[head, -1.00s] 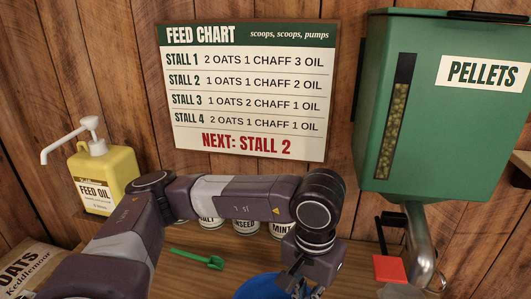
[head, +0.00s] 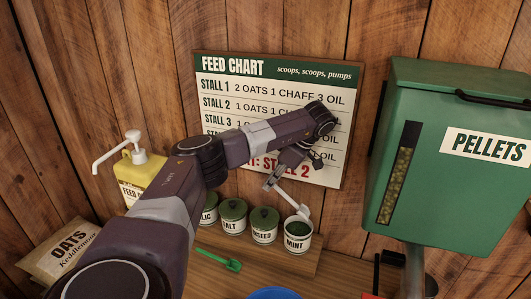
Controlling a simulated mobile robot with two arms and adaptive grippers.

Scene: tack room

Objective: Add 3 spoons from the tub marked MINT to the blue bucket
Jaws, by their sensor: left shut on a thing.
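The tub marked MINT (head: 298,244) stands at the right end of a row of tubs. Its lid is off and dark green contents show. My left gripper (head: 272,181) is up and to the left of it, in front of the feed chart. It is shut on a pale, thin thing that looks like a spoon (head: 291,201), which slants down right to the MINT tub's rim. Whether its tip touches the mint is too small to tell. The blue bucket (head: 273,294) shows only as a rim at the bottom edge. My right gripper is out of view.
A green spoon (head: 222,259) lies on the bench. The green PELLETS hopper (head: 450,160) is at right. A FEED OIL pump bottle (head: 133,180) and OATS sack (head: 65,250) are at left.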

